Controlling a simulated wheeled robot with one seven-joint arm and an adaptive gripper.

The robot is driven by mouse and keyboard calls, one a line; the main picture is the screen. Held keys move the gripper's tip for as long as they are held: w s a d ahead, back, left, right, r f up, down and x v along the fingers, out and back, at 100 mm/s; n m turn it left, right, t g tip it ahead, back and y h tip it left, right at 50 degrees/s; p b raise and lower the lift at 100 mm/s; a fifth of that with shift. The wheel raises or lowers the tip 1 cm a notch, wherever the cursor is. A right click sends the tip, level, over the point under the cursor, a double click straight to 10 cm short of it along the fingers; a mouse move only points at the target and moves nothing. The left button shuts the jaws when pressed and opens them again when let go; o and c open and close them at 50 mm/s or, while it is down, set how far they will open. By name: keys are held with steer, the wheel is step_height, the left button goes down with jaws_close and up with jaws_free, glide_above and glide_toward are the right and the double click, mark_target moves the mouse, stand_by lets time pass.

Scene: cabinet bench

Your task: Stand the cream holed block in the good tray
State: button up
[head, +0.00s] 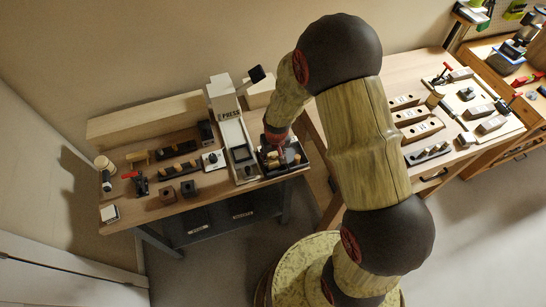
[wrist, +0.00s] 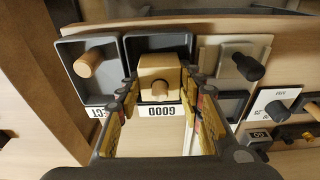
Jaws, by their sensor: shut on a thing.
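The cream holed block (wrist: 158,68) is between the fingers of my gripper (wrist: 159,88) in the wrist view. A round tan spot shows on its near face; I cannot tell if it is the hole or a peg. The block is at the dark good tray (wrist: 188,42), whose GOOD label (wrist: 162,110) reads upside down. I cannot tell whether the block touches the tray floor. In the head view my gripper (head: 277,146) is over the dark trays (head: 284,170) at the bench's right end, and the block is hard to make out there.
The reject tray (wrist: 68,48) beside it holds a tan cylinder (wrist: 88,63). On the other side stands a light fixture (wrist: 228,50) with a black knob (wrist: 248,66). The white press (head: 228,115) stands left of the trays in the head view.

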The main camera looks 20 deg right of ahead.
steer(key=shift+f, duration=0.25)
steer(key=o, duration=1.2)
steer(key=shift+o, duration=0.3)
steer(key=shift+o, duration=0.8)
steer(key=shift+s+r+p, duration=0.2)
steer(key=shift+r+p, duration=0.55)
steer(key=shift+r, duration=0.4)
steer(key=shift+s+r+p, duration=0.15)
steer(key=shift+r+p, duration=0.65)
steer(key=shift+r, duration=0.4)
steer(key=shift+s+r+p, duration=0.2)
steer(key=shift+r+p, duration=0.55)
steer(key=shift+r, duration=0.4)
